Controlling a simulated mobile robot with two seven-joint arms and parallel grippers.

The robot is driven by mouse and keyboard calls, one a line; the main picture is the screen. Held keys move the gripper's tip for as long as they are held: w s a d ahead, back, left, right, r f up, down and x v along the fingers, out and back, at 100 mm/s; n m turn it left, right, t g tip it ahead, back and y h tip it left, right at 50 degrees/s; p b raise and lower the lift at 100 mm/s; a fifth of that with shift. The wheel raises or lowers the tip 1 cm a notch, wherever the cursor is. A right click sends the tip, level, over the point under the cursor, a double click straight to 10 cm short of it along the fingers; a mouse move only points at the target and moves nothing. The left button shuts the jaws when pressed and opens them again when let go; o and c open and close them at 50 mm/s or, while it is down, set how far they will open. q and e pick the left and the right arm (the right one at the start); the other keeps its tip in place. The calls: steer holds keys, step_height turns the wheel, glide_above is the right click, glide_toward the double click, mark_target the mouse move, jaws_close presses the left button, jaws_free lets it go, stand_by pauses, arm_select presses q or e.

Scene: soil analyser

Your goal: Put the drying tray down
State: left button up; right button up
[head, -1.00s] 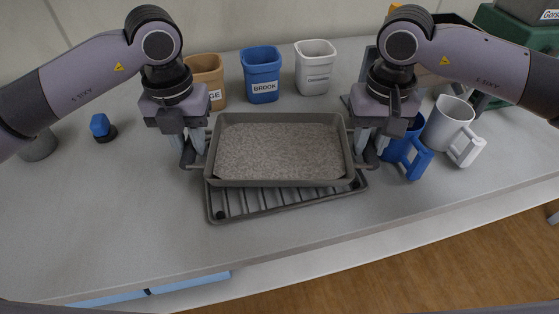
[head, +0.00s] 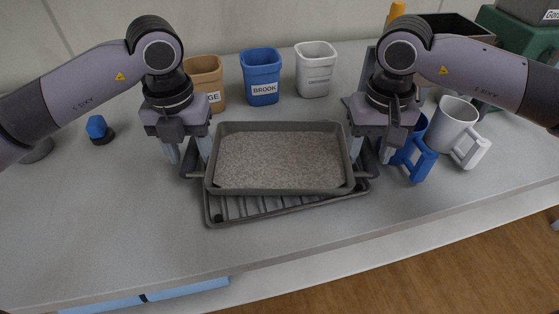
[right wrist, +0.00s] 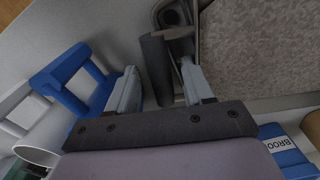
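The drying tray (head: 280,190) is a grey rectangular pan with a layer of grey-brown soil (head: 278,160). It lies level over a dark slatted rack (head: 275,208), whose front part shows below the tray; it appears to rest on it, but the contact is hidden. My left gripper (head: 188,164) is at the tray's left handle, its fingers spread apart. My right gripper (head: 370,160) is at the right handle. In the right wrist view, the dark handle (right wrist: 156,68) stands between the right gripper's open fingers (right wrist: 157,75), with gaps beside it.
Blue (head: 424,160) and white (head: 452,125) mugs stand close right of my right gripper. Brown (head: 206,75), blue (head: 262,75) and white (head: 315,70) containers stand behind the tray. A blue-topped item (head: 98,129) is at left. The counter's front (head: 150,230) is clear.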

arm_select(q)
step_height(320, 180, up, 12)
arm_select(e)
step_height(320, 180, up, 12)
stand_by(1.1)
stand_by(0.4)
